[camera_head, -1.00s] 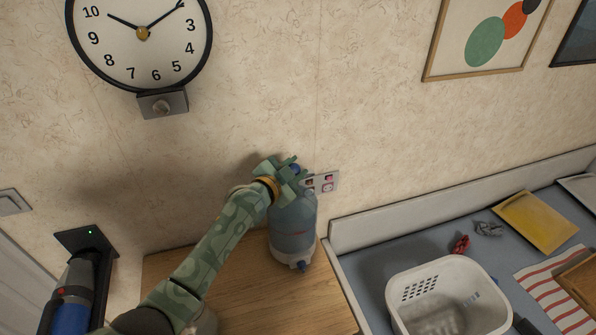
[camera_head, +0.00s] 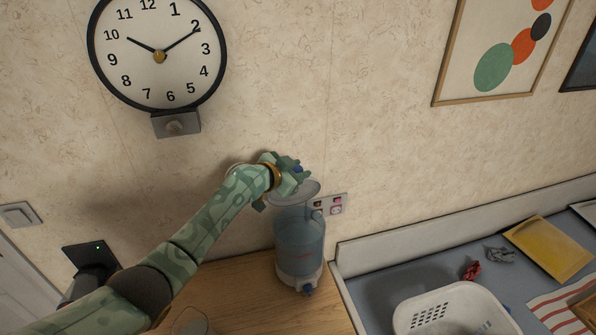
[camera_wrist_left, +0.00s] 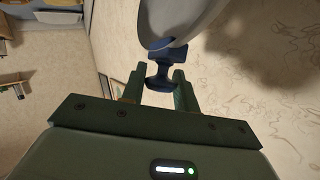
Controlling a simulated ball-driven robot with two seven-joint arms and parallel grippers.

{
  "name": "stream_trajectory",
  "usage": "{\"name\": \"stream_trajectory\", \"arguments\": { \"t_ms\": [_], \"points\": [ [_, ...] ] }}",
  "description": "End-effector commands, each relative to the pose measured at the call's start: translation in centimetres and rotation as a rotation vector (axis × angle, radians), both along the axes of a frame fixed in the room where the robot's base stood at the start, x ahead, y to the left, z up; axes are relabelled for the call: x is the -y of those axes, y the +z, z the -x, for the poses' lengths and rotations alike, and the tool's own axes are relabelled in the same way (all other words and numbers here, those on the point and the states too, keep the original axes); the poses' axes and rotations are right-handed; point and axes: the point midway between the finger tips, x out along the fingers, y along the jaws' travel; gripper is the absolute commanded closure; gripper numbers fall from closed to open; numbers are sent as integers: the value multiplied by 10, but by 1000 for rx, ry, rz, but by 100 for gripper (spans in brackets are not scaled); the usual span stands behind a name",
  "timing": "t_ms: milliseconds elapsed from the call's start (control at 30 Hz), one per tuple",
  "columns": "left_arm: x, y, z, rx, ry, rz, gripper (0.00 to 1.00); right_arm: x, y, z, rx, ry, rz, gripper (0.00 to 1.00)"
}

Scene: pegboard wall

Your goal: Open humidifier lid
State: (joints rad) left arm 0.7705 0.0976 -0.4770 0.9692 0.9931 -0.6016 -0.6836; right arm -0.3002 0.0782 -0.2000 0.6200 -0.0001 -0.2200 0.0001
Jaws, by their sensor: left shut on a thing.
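The humidifier (camera_head: 299,246) stands upright on the wooden table, with a clear bluish tank and a white base with a blue knob at the front. Its pale round lid (camera_head: 297,194) is raised at its left side, tilted and apart from most of the tank's top. My left gripper (camera_head: 291,173) is above the tank, shut on the lid's blue knob. In the left wrist view the blue knob (camera_wrist_left: 159,70) sits between the two green fingers, with the grey-white lid (camera_wrist_left: 175,20) beyond it. My right gripper is not in view.
The wooden table (camera_head: 250,295) is mostly bare around the humidifier. A wall outlet (camera_head: 331,205) is just behind it. A white basket (camera_head: 455,312), red and grey crumpled pieces and a yellow envelope (camera_head: 549,248) lie on the blue-grey surface to the right.

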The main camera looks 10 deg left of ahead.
Motion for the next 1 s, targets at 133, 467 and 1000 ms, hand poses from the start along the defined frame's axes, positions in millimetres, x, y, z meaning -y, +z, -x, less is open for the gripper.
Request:
{"name": "stream_trajectory", "arguments": {
  "t_ms": [133,467,1000],
  "points": [
    [0,0,0,0,0,1,53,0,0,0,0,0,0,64],
    [0,0,1,0,0,-1,48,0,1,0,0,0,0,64],
    [-53,40,83,2,0,-5,48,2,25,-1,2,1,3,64]
  ]
}}
